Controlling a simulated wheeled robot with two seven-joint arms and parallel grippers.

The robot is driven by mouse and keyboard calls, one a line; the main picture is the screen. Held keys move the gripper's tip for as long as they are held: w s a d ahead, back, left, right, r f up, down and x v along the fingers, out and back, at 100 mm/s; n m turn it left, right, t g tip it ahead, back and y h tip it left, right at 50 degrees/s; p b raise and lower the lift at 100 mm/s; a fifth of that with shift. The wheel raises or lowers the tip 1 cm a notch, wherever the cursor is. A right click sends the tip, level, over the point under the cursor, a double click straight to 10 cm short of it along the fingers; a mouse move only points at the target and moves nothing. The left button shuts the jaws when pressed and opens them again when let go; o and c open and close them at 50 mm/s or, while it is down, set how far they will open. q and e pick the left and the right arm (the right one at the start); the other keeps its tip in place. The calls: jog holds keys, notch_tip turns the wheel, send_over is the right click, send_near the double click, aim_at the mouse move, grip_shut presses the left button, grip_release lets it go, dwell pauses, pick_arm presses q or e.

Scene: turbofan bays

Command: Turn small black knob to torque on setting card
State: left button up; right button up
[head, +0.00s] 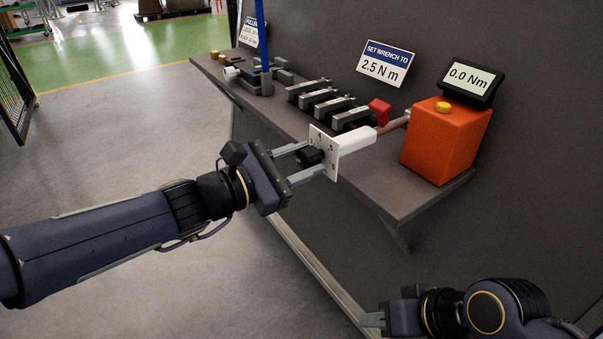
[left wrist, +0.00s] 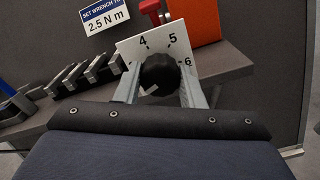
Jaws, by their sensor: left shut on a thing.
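The small black knob (head: 310,156) sits on a white dial plate (head: 324,143) at the end of a white-handled wrench. My left gripper (head: 315,163) is shut on the knob, one finger on each side. In the left wrist view the knob (left wrist: 158,74) shows a white pointer mark at its lower left. The numbers 4, 5 and 6 show on the plate (left wrist: 130,48) there; lower numbers are hidden. The setting card (head: 387,64) reads "SET WRENCH TO 2.5 N m". My right gripper (head: 373,320) is low at the right; its opening is unclear.
The wrench shaft meets an orange tester box (head: 446,138) with a yellow button. Its display (head: 471,80) reads 0.0 Nm. The grey shelf (head: 392,187) also holds a rack of grey blocks (head: 325,104), a red part (head: 380,110) and a blue upright (head: 262,35).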

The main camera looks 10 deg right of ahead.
pick_arm(q)
jog(key=shift+m+b, duration=0.45)
jog(key=shift+m, duration=0.05)
jog(key=o, duration=1)
jog(key=v, duration=0.8)
jog(key=shift+p, duration=0.45)
